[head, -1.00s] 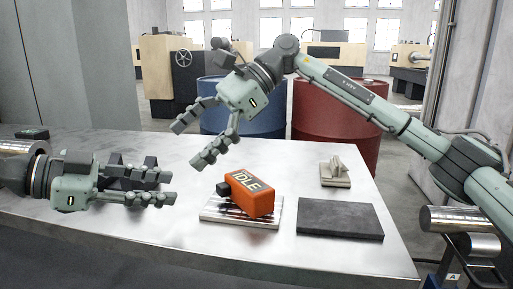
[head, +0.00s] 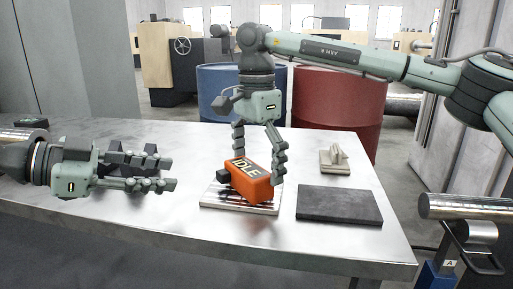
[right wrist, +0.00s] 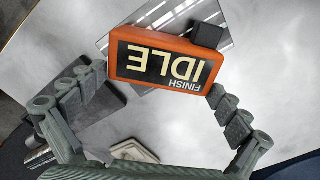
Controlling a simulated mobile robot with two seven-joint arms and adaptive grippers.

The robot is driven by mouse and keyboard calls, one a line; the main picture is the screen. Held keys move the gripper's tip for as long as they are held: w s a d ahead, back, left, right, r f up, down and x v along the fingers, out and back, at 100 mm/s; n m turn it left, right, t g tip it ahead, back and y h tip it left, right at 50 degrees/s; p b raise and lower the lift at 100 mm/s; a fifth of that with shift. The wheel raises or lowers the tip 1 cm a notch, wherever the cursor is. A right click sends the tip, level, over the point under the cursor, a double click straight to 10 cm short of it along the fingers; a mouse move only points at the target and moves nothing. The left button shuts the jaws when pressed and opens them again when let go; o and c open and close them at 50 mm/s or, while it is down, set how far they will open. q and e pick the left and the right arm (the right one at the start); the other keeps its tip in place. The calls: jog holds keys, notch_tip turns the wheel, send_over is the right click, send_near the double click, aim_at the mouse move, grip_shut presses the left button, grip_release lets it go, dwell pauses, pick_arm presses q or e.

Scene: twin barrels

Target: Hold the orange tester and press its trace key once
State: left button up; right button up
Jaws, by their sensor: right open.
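The orange tester (head: 249,183) lies on a shiny plate (head: 240,208) on the metal table. Its label reads IDLE, and FINISH also shows in the right wrist view, where the tester (right wrist: 165,61) appears upside down. A black block (head: 223,176) sits at its end. I cannot tell which part is the trace key. My right gripper (head: 259,166) points down over the tester, open, with one finger on each side. In the right wrist view its fingers (right wrist: 155,90) stand either side of the tester's near part. My left gripper (head: 172,172) lies sideways at the left, fingers apart and empty.
A dark grey pad (head: 339,205) lies right of the plate. A small beige stand (head: 335,161) is behind it. A blue barrel (head: 215,95) and a red barrel (head: 340,105) stand behind the table. The table's front middle is clear.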

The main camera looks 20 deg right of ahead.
jog(key=shift+f, duration=0.65)
jog(key=c, duration=1)
pick_arm(q)
grip_shut()
dwell(1.2)
